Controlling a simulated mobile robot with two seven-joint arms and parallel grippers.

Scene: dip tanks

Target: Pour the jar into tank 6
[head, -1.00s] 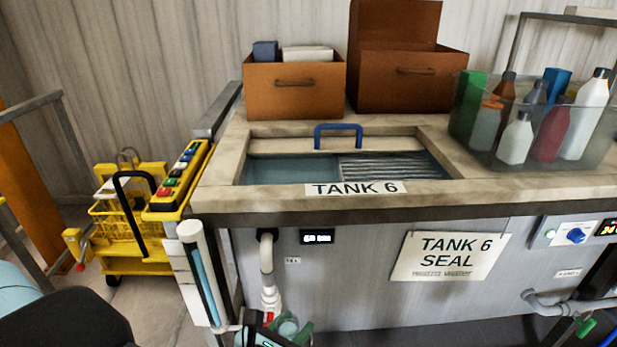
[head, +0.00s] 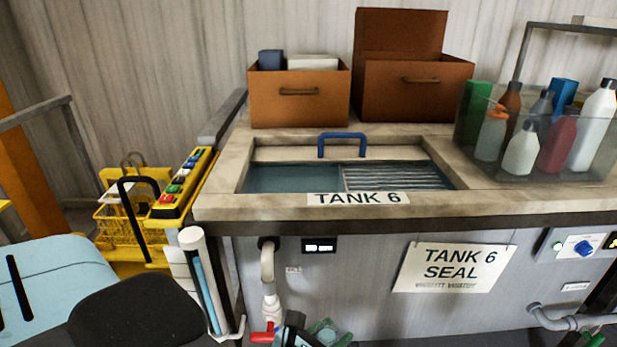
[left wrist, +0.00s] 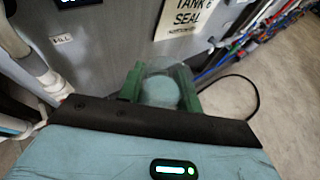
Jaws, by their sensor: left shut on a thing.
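Tank 6 (head: 270,210) is set into the bench, with a "TANK 6" label on its front rim. Its opening shows bluish liquid (head: 290,180) on the left and a ribbed grey surface on the right. My left gripper (head: 318,332) is low in front of the bench, below the tank rim, partly cut off by the picture's bottom edge. In the left wrist view its green fingers (left wrist: 160,88) are shut on a clear jar (left wrist: 160,72) with pale blue-green contents. The jar's full tilt is hard to tell. My right gripper is not in view.
A blue handle (head: 342,137) stands at the tank's back edge. Brown boxes (head: 300,105) stand behind it. A clear bin of bottles (head: 500,165) is on the right. A pipe with a red valve (head: 265,333) runs down the front. A yellow cart (head: 130,215) stands left.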

